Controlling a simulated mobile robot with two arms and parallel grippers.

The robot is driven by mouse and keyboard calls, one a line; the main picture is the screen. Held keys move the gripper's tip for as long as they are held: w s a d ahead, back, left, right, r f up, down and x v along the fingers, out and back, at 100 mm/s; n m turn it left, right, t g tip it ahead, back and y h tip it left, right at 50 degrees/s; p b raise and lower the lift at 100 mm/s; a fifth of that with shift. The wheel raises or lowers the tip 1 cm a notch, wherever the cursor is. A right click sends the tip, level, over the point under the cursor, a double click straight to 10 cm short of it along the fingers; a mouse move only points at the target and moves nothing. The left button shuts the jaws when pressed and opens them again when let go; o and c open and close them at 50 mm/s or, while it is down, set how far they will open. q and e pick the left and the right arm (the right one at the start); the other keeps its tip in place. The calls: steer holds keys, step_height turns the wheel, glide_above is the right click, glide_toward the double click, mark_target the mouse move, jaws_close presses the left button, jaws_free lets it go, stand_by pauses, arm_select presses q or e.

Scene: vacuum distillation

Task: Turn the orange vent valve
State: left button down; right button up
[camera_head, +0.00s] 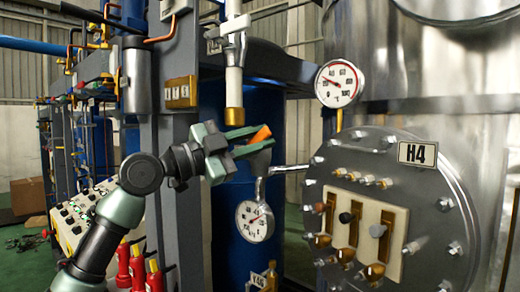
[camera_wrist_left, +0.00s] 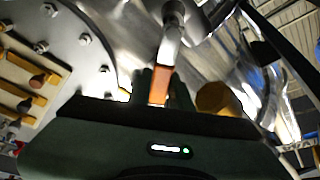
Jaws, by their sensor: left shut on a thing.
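The orange vent valve handle (camera_head: 261,134) shows between the fingers of my left gripper (camera_head: 257,141) in the head view, just below a vertical pipe with a brass end. My left gripper is shut on the orange handle. In the left wrist view the orange handle (camera_wrist_left: 161,83) stands upright between the dark fingers, with a silver pipe (camera_wrist_left: 170,45) beyond it. Most of the valve body is hidden by the gripper. My right gripper is not in view.
A round flange plate labelled H4 (camera_head: 417,154) with levers and bolts stands to the right. One gauge (camera_head: 338,84) is above right and another (camera_head: 255,221) is below the gripper. A brass-ended pipe (camera_head: 234,88) hangs close above it.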

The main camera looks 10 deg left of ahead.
arm_select(q)
steer(key=n+t, duration=0.1)
steer(key=n, duration=0.1)
steer(key=a+r+n+t, duration=0.1)
steer(key=n, duration=0.1)
steer(key=w+r+n+t, duration=0.1)
steer(key=n, duration=0.1)
steer(key=shift+a+r, duration=0.1)
steer(key=shift+a, duration=0.2)
steer(key=shift+w+a+r+n+t+y+p, duration=0.2)
steer(key=shift+a+n+t+y, duration=0.25)
steer(key=shift+n, duration=0.7)
steer(key=shift+w+a+r+n+t+y+p, duration=0.1)
steer(key=shift+w+a+r+n+t+y, duration=0.25)
steer(key=shift+n, duration=0.75)
steer(key=shift+w+a+r+n+t+y+p, duration=0.2)
steer(key=shift+a+n+t+y, duration=0.3)
steer(key=shift+n, duration=0.65)
steer(key=c, duration=1.3)
jaws_free()
steer(key=shift+w+d, duration=0.1)
steer(key=shift+w+d+f, duration=0.15)
steer(key=shift+d+f, duration=0.05)
steer(key=shift+f, duration=0.1)
steer(key=shift+a+f, duration=0.1)
steer(key=shift+a, duration=0.05)
steer(key=b+v, duration=0.4)
steer(key=v, duration=0.3)
steer(key=shift+s, duration=0.3)
